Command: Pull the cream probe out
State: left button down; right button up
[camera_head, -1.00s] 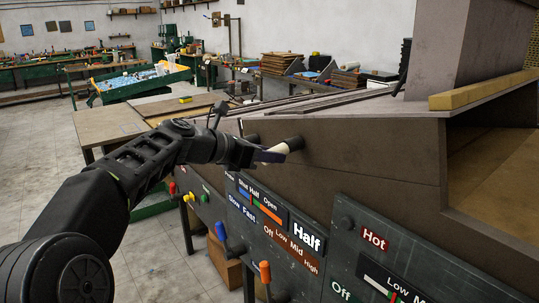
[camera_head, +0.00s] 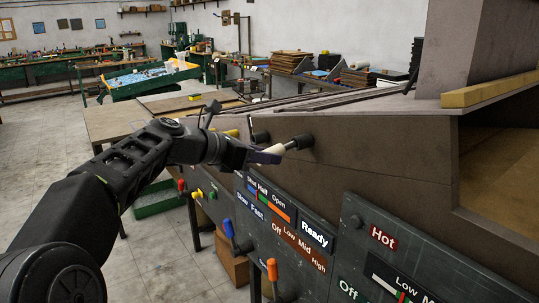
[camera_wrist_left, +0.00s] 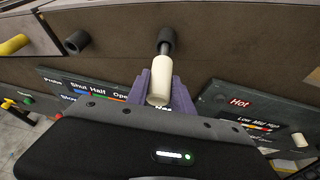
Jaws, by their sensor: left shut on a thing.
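The cream probe (camera_head: 271,152) has a pale handle on a thin metal rod. In the head view the rod runs to a black socket (camera_head: 303,141) in the brown machine wall, with a short length of rod bare between handle and socket. In the left wrist view the probe (camera_wrist_left: 160,76) points up to the same socket (camera_wrist_left: 166,37); its rod tip is hidden inside. My left gripper (camera_wrist_left: 161,90) has its purple fingers shut on the handle; it also shows in the head view (camera_head: 258,157). My right gripper is not in view.
A second black socket (camera_head: 260,137) and a yellow handle (camera_head: 231,132) sit left of the probe. Below is a dark control panel (camera_head: 347,234) with a sign reading "Ready" (camera_head: 315,235) and blue (camera_head: 228,228) and orange (camera_head: 271,270) levers.

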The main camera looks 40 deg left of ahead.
pick_arm(q)
jog(key=shift+s+a, duration=0.25)
jog(key=shift+s, duration=0.65)
jog(key=shift+s+a, duration=0.25)
jog(key=shift+s, duration=0.6)
notch_tip(320, 180, up, 8)
jog(key=p, duration=0.8)
